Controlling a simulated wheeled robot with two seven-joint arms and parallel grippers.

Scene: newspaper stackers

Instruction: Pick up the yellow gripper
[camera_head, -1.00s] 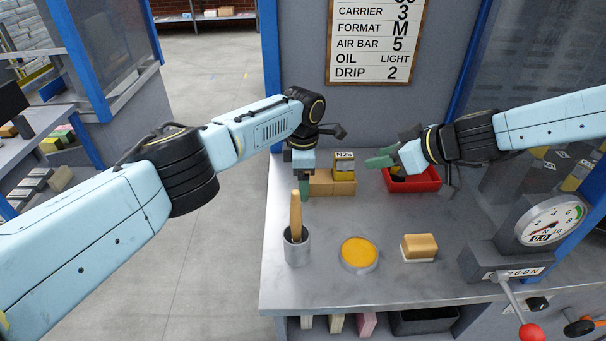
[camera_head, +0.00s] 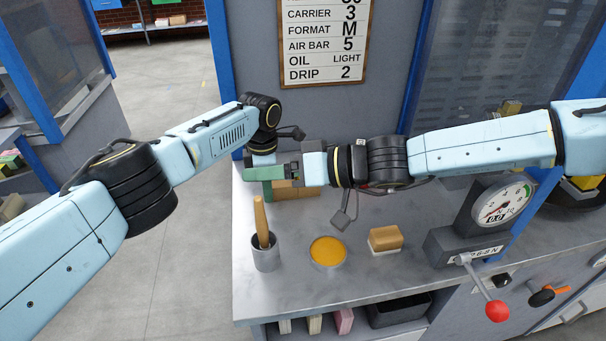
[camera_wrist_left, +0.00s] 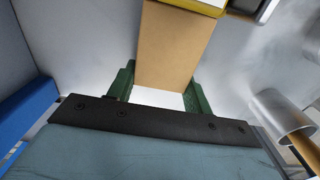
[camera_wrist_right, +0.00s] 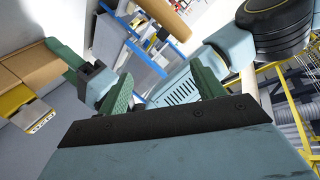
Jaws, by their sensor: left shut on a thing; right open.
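A yellow thing (camera_wrist_right: 14,101) with a pale label shows at the left of the right wrist view. Its yellow edge (camera_wrist_left: 200,5) tops the left wrist view. In the head view my right arm hides it. My left gripper (camera_wrist_left: 160,90) points down, shut on a tan block with a white part (camera_wrist_left: 173,45) on the bench; the block (camera_head: 292,192) shows partly in the head view. My right gripper (camera_wrist_right: 163,90) is open and empty, its green fingers (camera_head: 264,174) pointing left in front of my left gripper; any contact between them cannot be told.
On the grey bench (camera_head: 300,280) stand a cup with a wooden handle (camera_head: 266,250), a round dish of orange stuff (camera_head: 328,251) and a tan-and-white block (camera_head: 385,239). A gauge (camera_head: 503,206) and a red-knobbed lever (camera_head: 497,311) are at the right. The bench's front is clear.

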